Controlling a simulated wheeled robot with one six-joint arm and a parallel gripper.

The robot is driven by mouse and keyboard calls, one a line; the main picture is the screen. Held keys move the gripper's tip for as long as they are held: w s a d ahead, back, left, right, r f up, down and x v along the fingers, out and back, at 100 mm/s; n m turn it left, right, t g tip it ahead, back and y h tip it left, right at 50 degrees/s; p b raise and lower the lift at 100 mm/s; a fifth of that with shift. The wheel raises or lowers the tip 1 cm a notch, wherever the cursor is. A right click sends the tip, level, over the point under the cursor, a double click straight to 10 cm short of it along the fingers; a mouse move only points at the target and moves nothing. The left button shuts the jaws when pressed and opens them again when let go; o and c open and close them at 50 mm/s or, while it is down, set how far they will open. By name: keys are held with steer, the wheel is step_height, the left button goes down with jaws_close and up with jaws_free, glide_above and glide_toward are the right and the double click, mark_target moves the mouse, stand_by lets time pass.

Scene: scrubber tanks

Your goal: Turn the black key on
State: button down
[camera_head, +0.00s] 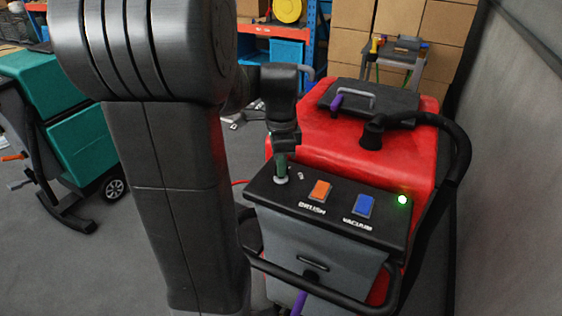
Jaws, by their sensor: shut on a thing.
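The red scrubber machine (340,140) stands at the right with a dark control panel (335,221) on its near side. My gripper (281,160) points down at the panel's left end and is shut on the black key. The key is mostly hidden by the fingers, so its turn angle cannot be told. A pale round key switch base (281,180) shows just below the fingertips. A green light (402,199) glows at the panel's right end.
An orange BRUSH switch (320,190) and a blue VACUUM switch (363,206) sit right of the key. A black hose (462,150) curves along the machine's right. A teal machine (80,140) stands left. Cardboard boxes (350,50) are stacked behind. A grey wall (515,180) is at right.

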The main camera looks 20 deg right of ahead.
steer(key=shift+m, duration=0.6)
steer(key=c, duration=1.5)
jaws_free()
steer(key=shift+o, duration=0.2)
step_height(320, 180, up, 14)
steer(key=shift+f, duration=0.1)
step_height(320, 180, down, 14)
steer(key=shift+r, duration=0.1)
